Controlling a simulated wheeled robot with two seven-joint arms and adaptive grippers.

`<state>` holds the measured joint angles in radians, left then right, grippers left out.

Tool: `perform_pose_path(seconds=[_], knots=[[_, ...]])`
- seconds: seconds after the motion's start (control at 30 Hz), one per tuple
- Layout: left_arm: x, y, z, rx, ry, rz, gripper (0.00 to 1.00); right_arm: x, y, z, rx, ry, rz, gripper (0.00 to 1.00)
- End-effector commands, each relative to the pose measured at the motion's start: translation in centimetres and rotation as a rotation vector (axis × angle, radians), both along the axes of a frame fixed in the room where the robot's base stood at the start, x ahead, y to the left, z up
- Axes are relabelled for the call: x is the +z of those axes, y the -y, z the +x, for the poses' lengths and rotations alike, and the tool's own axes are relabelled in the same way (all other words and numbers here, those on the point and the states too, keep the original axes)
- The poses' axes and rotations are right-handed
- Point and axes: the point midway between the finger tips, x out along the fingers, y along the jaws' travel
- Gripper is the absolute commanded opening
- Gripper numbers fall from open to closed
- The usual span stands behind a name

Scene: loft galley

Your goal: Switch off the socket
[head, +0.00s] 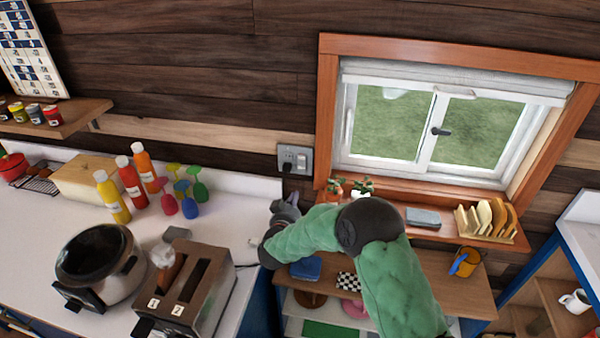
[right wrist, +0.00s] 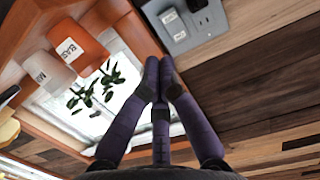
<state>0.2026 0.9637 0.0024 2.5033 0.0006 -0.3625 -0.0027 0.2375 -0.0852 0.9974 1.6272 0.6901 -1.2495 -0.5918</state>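The socket (head: 295,160) is a grey plate on the dark wood wall, left of the window. A dark plug sits in it, and a pale switch is beside the plug. In the right wrist view the socket (right wrist: 183,32) is at the top, just beyond my fingertips. My right gripper (head: 292,200) is below the socket in the head view, apart from it. In the right wrist view the purple fingers of my right gripper (right wrist: 159,62) are drawn together with nothing between them. The switch position is too small to tell. My left gripper is out of view.
A window sill (head: 405,212) with small plants is right of the socket. The counter (head: 225,200) on the left holds bottles, coloured glasses, a cooker (head: 98,262) and a toaster (head: 188,290). The wall around the socket is clear.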

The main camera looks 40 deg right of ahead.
Motion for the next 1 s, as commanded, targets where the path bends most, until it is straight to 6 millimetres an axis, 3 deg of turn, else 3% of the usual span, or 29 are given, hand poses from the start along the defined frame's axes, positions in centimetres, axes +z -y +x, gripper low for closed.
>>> perform_pose_path(seconds=[0.37, 1.0], knots=[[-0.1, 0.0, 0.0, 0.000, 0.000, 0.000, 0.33, -0.2, 0.6, 0.5, 0.000, 0.000, 0.001, 0.00], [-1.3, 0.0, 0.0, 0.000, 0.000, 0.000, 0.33, -1.6, 9.0, 7.2, 0.001, -0.001, 0.001, 0.00]])
